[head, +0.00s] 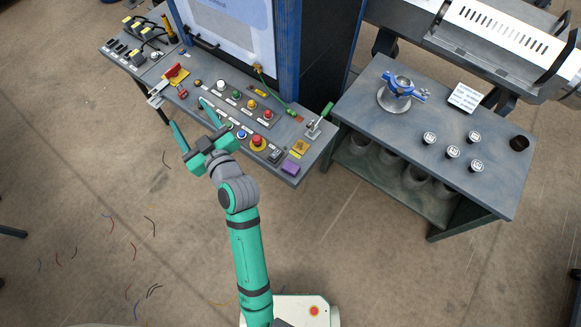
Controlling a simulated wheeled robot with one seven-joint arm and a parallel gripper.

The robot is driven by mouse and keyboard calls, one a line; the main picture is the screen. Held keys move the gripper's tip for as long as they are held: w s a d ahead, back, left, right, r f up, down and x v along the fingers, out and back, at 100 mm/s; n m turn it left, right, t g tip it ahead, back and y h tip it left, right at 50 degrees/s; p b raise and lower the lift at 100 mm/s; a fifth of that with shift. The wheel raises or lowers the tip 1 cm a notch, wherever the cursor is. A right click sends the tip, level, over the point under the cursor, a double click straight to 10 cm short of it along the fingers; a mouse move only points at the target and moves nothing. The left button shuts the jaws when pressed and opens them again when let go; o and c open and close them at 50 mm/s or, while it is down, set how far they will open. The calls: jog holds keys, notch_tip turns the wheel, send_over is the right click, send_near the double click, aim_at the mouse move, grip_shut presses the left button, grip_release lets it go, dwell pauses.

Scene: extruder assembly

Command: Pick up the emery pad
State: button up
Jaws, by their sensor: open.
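My gripper (194,125) is open and empty, its two green fingers spread apart and pointing up the picture at the front edge of the control desk (186,112). A small purple block (291,168) lies at the desk's front right corner. A flat brown-orange square (300,147) lies just behind it. Either could be the emery pad; I cannot tell which at this size. Both are well to the right of my gripper, and nothing touches them.
The desk carries several buttons, a red emergency knob (257,142), a green-handled lever (320,120) and a caliper-like tool (157,94). A side table (377,119) at right holds a blue clamp fixture (402,86) and several small round pieces. Loose wires litter the open floor at left.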

jog(key=w+a+r+n+g+y, duration=0.2)
jog(key=a+r+n+g, duration=0.15)
jog(key=n, duration=0.35)
jog(key=n+g+h, duration=1.1)
jog(key=n+h, duration=0.1)
jog(key=n, duration=0.2)
send_over(290, 168)
notch_tip(290, 168, down, 17)
notch_tip(290, 168, down, 9)
jog(key=shift+f, duration=0.15)
jog(key=c, duration=1.1)
